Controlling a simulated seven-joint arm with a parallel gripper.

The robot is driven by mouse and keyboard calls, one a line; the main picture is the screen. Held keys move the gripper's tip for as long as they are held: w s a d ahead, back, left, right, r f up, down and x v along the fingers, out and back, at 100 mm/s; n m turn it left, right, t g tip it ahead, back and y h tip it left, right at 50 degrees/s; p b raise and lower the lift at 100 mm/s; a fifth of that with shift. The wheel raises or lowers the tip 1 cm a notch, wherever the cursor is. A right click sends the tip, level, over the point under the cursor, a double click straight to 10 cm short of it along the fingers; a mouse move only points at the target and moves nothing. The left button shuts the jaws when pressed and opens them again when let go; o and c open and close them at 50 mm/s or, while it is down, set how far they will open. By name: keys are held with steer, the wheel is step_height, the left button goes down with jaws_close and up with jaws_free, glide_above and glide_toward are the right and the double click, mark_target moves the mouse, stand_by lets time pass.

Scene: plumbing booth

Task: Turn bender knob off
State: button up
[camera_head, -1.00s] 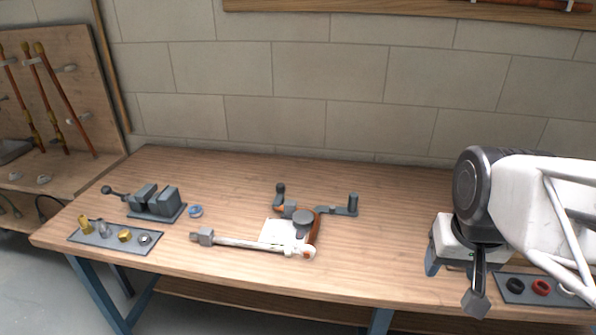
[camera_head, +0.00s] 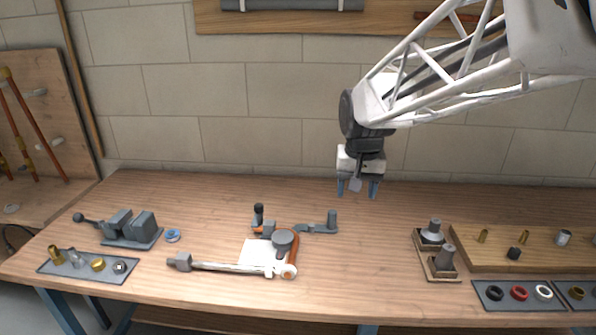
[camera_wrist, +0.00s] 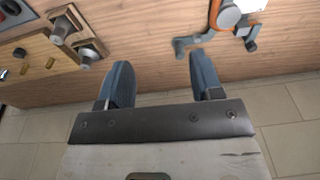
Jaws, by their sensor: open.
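The bender lies in the middle of the bench: a grey round head (camera_head: 285,241), an orange curved body (camera_head: 291,266), a white plate and a long white handle (camera_head: 228,267). Behind the head stand a dark upright knob (camera_head: 258,213) and a grey crank arm with an upright peg (camera_head: 332,221). Which of these is the bender knob I cannot tell for sure. My gripper (camera_head: 357,195) is open and empty, pointing down above the bench, right of the bender. In the wrist view the crank arm (camera_wrist: 190,43) shows beyond the open fingers (camera_wrist: 160,66).
A vise (camera_head: 131,227), a blue ring (camera_head: 173,235) and a grey mat with fittings (camera_head: 89,268) are at left. At right are a stand with grey cylinders (camera_head: 437,257), a wooden block (camera_head: 525,249) and a mat with rings (camera_head: 518,296). Bench below my gripper is clear.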

steer(key=w+a+f, duration=0.3)
steer(key=w+a, duration=0.4)
steer(key=w, duration=0.1)
steer(key=w+a+f, duration=0.3)
steer(key=w+a, duration=0.3)
steer(key=w, duration=0.2)
steer(key=g, duration=0.1)
glide_above(259, 205)
step_height(259, 205, down, 11)
steer(key=shift+f, duration=0.1)
steer(key=shift+a+f, duration=0.1)
steer(key=shift+f, duration=0.1)
steer(key=shift+f, duration=3.8)
jaws_close()
